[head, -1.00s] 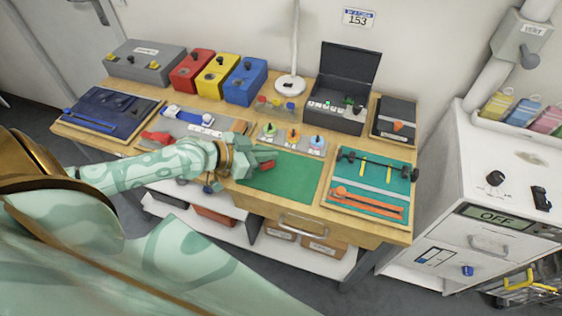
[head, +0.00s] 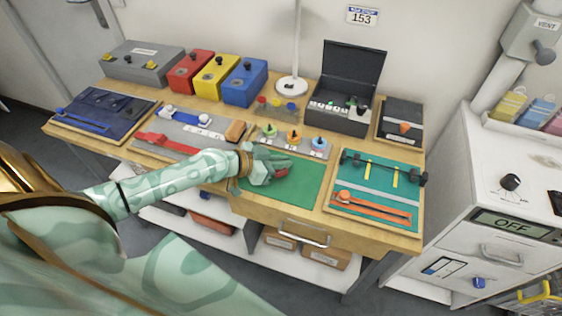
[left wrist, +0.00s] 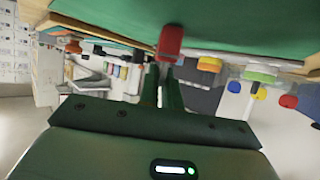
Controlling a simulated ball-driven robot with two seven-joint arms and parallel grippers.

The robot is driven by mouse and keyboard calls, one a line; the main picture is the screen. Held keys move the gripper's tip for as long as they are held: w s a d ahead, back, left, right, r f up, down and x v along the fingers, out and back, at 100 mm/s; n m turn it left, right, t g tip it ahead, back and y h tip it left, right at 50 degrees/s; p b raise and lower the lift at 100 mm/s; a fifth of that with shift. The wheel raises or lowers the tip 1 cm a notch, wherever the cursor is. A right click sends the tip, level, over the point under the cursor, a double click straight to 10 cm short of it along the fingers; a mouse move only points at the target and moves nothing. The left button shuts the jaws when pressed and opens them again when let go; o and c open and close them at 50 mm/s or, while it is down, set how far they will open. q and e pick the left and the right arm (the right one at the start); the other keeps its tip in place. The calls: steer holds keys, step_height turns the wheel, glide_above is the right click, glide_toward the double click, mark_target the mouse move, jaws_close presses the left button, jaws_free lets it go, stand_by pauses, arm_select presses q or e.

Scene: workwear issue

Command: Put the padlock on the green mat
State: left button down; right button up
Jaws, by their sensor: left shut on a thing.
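The red padlock (head: 282,173) is held at the fingertips of my left gripper (head: 277,168), which is shut on it. The gripper hides part of it. The green mat (head: 301,189) lies flat at the front middle of the workbench, and the padlock is over its left-middle part in the head view. I cannot tell whether the padlock touches the mat. In the left wrist view, the padlock (left wrist: 170,42) shows at the finger ends against the green mat (left wrist: 235,25). My right gripper is not in view.
A teal tool board (head: 376,192) lies right of the mat. A grey strip with colored knobs (head: 313,148) is behind it. A grey board with red and blue tools (head: 185,140) lies left. An open black case (head: 340,115) stands behind. The mat's right side is clear.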

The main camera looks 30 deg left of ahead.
arm_select(q)
steer(key=c, duration=2)
jaws_free()
steer(key=shift+f, duration=0.2)
steer(key=o, duration=0.4)
steer(key=shift+r, duration=0.1)
steer(key=shift+r, duration=0.2)
steer(key=v, duration=0.3)
steer(key=b+v, duration=0.1)
steer(key=v, duration=0.6)
steer(key=shift+s+a+f+b, duration=0.1)
steer(key=shift+f+b, duration=0.25)
steer(key=shift+f, duration=0.05)
steer(key=shift+s+a+r+b, duration=0.4)
steer(key=shift+s+r+b, duration=0.1)
steer(key=shift+s+r, duration=0.2)
